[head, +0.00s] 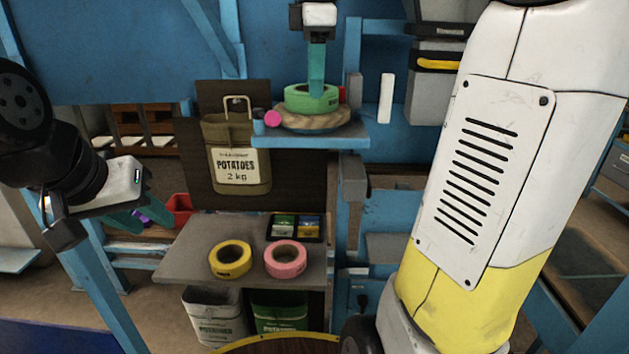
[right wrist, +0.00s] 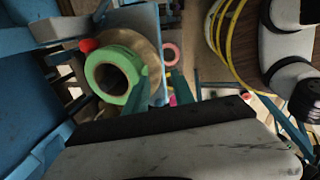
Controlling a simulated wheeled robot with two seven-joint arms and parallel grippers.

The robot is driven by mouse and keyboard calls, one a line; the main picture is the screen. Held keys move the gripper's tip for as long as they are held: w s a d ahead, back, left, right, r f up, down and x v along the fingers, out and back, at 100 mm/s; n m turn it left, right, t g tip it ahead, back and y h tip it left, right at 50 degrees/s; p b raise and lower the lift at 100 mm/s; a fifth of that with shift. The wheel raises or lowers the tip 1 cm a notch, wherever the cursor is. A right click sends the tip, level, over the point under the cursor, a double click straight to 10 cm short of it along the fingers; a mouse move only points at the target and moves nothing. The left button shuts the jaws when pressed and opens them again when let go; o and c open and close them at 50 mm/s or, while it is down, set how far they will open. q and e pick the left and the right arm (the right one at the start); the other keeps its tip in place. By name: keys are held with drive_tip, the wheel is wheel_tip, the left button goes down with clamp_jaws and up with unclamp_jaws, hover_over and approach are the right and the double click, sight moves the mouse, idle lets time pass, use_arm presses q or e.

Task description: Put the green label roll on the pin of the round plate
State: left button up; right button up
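The green label roll (head: 303,98) lies flat over the round plate (head: 312,122) on the small blue shelf at the back. In the right wrist view the roll (right wrist: 97,72) shows its open core, with the beige plate (right wrist: 150,52) around it. I cannot make out the pin. My right gripper (head: 317,92) points down at the roll in the head view. In the right wrist view its fingers (right wrist: 162,82) are apart, one overlapping the roll's edge, the other clear of it, with nothing between them.
A yellow roll (head: 230,259) and a pink roll (head: 286,259) lie on the grey table (head: 195,245), near a dark tray (head: 294,228) of packets. A potato sack (head: 237,155) hangs left of the shelf. A small pink round thing (head: 272,118) sits at the shelf's left.

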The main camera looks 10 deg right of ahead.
drive_tip(key=s+a+f+m+t+y, duration=0.1)
drive_tip(key=s+f+m+t+y, duration=0.1)
drive_tip(key=s+f+m, duration=1.2)
wheel_tip(320, 180, down, 2)
drive_tip(key=shift+f+m+t, duration=0.2)
drive_tip(key=shift+m+t, duration=0.6)
drive_tip(key=shift+t, duration=0.1)
drive_tip(key=shift+d, duration=0.1)
